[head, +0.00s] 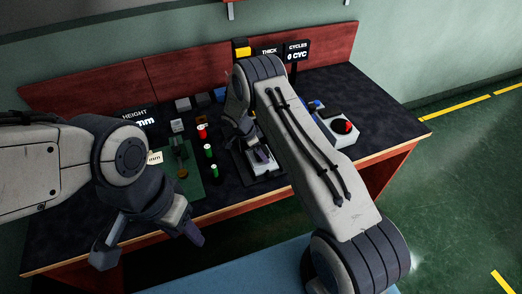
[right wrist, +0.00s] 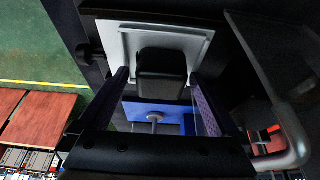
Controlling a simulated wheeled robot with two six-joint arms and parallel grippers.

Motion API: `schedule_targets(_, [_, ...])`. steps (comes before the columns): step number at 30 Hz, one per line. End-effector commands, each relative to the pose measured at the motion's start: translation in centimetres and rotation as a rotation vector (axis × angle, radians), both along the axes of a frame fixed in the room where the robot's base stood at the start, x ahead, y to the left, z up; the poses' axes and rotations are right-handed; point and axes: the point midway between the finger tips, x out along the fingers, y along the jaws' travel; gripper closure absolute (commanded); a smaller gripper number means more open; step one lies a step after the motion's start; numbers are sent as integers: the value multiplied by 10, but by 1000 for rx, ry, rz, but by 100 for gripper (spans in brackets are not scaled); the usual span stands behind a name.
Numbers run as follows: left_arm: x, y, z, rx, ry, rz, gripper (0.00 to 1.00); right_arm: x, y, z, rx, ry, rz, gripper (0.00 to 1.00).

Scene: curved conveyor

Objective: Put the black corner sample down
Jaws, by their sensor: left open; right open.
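In the right wrist view, a black block (right wrist: 162,66), which looks like the black corner sample, sits against a pale grey plate (right wrist: 200,38). My right gripper (right wrist: 163,92) is open, its two fingers apart on either side of the block with gaps visible. In the head view, my right gripper (head: 243,140) points down over the bench beside a light grey fixture (head: 264,164); my own arm hides part of it, and I cannot make out the sample there. My left gripper (head: 150,240) is open and empty in front of the bench edge.
The dark bench (head: 232,198) holds a green board (head: 185,190), several small red and green pieces, grey cubes (head: 183,104) and a red button box (head: 343,129). HEIGHT (head: 140,119) and CYCLES (head: 297,52) displays stand behind. A blue surface (head: 235,272) lies in front.

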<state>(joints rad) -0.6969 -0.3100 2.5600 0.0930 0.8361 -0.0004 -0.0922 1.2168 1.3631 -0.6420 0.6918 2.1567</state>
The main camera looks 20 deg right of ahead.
Motion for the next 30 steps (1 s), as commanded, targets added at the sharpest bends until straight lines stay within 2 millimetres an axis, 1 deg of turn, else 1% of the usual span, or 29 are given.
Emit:
schedule_targets(3, [0, 0, 8, 0, 0, 0, 50, 0, 0, 6, 0, 0, 0, 2])
schedule_targets(5, [0, 0, 0, 0, 0, 0, 50, 1, 4, 10, 0, -4, 2, 2])
schedule_targets(8, [0, 0, -8, 0, 0, 0, 50, 1, 12, 27, 1, -6, 1, 2])
schedule_targets(12, [0, 0, -18, 0, 0, 0, 50, 1, 24, 57, 1, -7, 2, 2])
schedule_targets(18, [0, 0, -28, 0, 0, 0, 50, -1, 38, 93, 1, -4, 2, 2])
schedule_targets(21, [0, 0, -30, 0, 0, 0, 50, -1, 43, 104, 0, -3, 1, 2])
schedule_targets(24, [0, 0, -31, 0, 0, 0, 50, -2, 46, 112, 1, 0, 4, 2])
schedule_targets(26, [0, 0, -31, 0, 0, 0, 50, -4, 50, 118, 6, 6, 24, 2])
schedule_targets(28, [0, 0, -31, 0, 0, 0, 50, -10, 60, 129, 17, 22, 79, 2])
schedule_targets(29, [0, 0, -30, 0, 0, 0, 50, -15, 66, 135, 25, 33, 118, 2])
schedule_targets(30, [0, 0, -30, 0, 0, 0, 50, -23, 77, 146, 40, 53, 184, 2])
